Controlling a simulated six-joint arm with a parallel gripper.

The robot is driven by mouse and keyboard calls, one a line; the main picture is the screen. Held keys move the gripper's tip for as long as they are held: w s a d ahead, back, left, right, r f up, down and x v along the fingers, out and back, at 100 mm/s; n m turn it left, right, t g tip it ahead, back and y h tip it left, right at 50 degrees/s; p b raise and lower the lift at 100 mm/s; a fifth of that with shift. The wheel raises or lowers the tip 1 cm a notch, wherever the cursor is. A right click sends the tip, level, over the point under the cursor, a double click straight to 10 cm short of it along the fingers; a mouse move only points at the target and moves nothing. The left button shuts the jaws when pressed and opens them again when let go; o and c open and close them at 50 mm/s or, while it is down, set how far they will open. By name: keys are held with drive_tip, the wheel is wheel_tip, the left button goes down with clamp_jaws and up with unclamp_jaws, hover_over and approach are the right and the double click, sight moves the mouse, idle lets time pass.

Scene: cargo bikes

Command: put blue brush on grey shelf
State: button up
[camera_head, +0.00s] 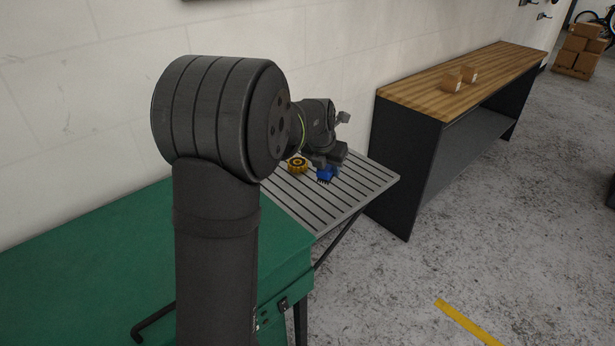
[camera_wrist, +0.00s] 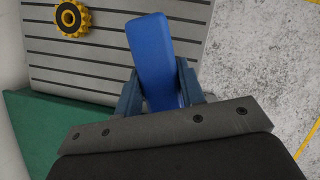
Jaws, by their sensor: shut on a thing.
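The blue brush (camera_head: 325,175) is at my gripper (camera_head: 328,166), over the grey slatted shelf (camera_head: 345,196). In the wrist view the blue brush (camera_wrist: 153,60) sits between the two fingers of my gripper (camera_wrist: 158,88), which is shut on it. The grey slatted shelf (camera_wrist: 106,60) lies below and behind the brush in that view. Whether the bristles touch the slats or hang just above them I cannot tell. My arm hides part of the shelf in the head view.
A yellow toothed wheel (camera_head: 297,165) lies on the shelf, left of the brush. A green cabinet (camera_head: 80,250) adjoins the shelf at the left. A wooden-topped bench (camera_head: 420,93) with small boxes (camera_head: 451,82) stands to the right. The wall is behind.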

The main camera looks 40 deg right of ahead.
hover_over(300, 188)
drive_tip(key=a, duration=0.2)
drive_tip(key=f, duration=0.6)
drive_tip(key=shift+s+d+f, duration=0.25)
drive_tip(key=shift+s, duration=0.05)
drive_tip(key=shift+f, duration=2)
drive_tip(key=o, duration=1)
drive_tip(key=shift+f, duration=0.15)
drive_tip(key=v, duration=1.1)
drive_tip(key=shift+o, duration=0.6)
drive_tip(key=shift+a+r, duration=0.15)
drive_tip(key=shift+r, duration=0.3)
drive_tip(key=o, duration=0.7)
drive_tip(key=shift+a+r, duration=0.1)
drive_tip(key=shift+r, duration=0.1)
